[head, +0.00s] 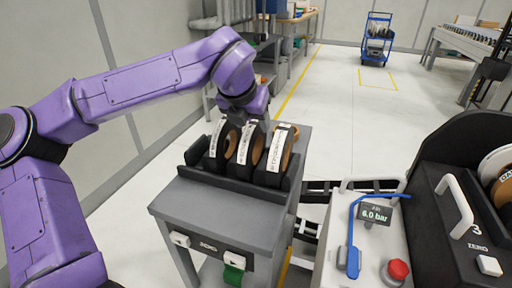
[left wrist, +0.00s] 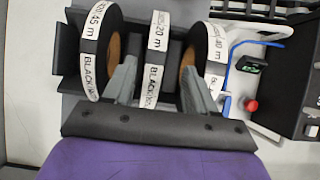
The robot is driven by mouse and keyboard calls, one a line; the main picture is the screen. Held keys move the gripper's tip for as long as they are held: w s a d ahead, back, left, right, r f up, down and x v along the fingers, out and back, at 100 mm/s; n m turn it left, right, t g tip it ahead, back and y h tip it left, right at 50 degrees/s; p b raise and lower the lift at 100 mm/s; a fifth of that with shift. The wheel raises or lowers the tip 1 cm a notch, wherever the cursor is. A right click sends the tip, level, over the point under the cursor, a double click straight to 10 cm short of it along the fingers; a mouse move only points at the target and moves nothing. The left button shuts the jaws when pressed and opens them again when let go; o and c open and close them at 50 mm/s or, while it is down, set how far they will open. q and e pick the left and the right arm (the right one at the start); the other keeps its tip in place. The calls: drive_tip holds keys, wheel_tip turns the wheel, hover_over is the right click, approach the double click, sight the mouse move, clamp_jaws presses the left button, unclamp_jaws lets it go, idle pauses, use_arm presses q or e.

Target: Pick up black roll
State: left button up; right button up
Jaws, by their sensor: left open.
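Three black rolls with white labels and brown cores stand upright side by side in a dark rack on the grey stand: a left roll (head: 219,147), a middle roll (head: 249,146) and a right roll (head: 277,152). In the left wrist view the middle roll (left wrist: 155,58) is labelled "20 m" and "BLACK"; the left roll (left wrist: 92,48) reads "45 m". The right roll (left wrist: 208,52) is partly behind a finger. My left gripper (head: 247,121) is open above the rack. In the wrist view its fingers (left wrist: 158,75) lie either side of the middle roll. Contact cannot be told. My right gripper is not in view.
The grey stand (head: 220,215) carries the rack. Right of it is a machine panel with a gauge reading 6.0 bar (head: 376,214), a blue lever (head: 352,250) and a red button (head: 398,270). A blue trolley (head: 376,40) stands far back. The floor between is clear.

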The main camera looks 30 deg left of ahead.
use_arm(q)
drive_tip(key=x, duration=0.7)
drive_tip(key=shift+s+a, duration=0.1)
drive_tip(key=shift+a, duration=0.3)
drive_tip(key=shift+r, duration=0.1)
drive_tip(key=c, duration=1)
clamp_jaws()
drive_tip(key=shift+r, duration=0.15)
